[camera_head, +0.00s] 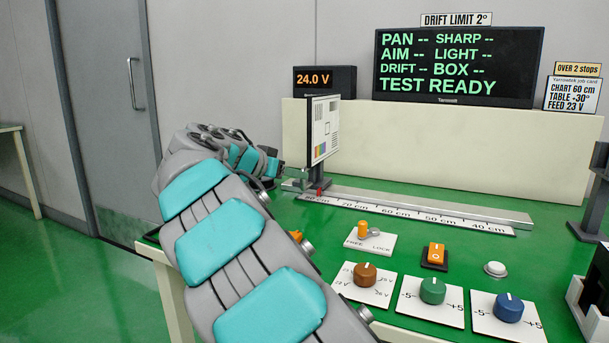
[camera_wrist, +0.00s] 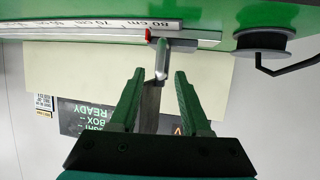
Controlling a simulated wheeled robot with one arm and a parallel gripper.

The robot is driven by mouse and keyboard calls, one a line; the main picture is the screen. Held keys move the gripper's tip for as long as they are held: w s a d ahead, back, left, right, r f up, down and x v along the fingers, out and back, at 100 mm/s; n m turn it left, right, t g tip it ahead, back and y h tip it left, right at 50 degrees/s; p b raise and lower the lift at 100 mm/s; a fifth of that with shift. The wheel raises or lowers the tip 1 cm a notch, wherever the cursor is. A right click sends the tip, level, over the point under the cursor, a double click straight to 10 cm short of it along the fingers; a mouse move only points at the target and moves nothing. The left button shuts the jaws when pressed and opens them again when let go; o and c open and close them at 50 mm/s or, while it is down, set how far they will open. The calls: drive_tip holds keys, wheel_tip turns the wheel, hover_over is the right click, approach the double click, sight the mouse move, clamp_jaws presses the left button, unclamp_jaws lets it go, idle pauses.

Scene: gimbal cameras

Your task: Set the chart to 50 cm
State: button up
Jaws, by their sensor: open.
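The chart (camera_head: 325,129) is a white patterned panel standing upright on a dark post at the left end of the rail (camera_head: 430,205). Its red pointer (camera_head: 319,192) is near the 80 cm end of the scale (camera_head: 405,212); the pointer also shows in the wrist view (camera_wrist: 148,35). My gripper (camera_wrist: 156,78) is open, its two green fingers apart. A silver round-ended knob (camera_wrist: 162,62) on the carriage lies just ahead of and between the fingertips, apparently untouched.
A job card (camera_head: 572,94) reads chart 60 cm, table +30°, feed 23 V. The screen (camera_head: 458,66) shows TEST READY. A FREE/LOCK switch (camera_head: 370,240), an orange rocker (camera_head: 435,255) and several knobs stand in front of the rail. A black spool (camera_wrist: 260,40) is beside the rail end.

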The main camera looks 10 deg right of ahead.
drive_tip(key=x, duration=0.5)
clamp_jaws()
idle(1.4)
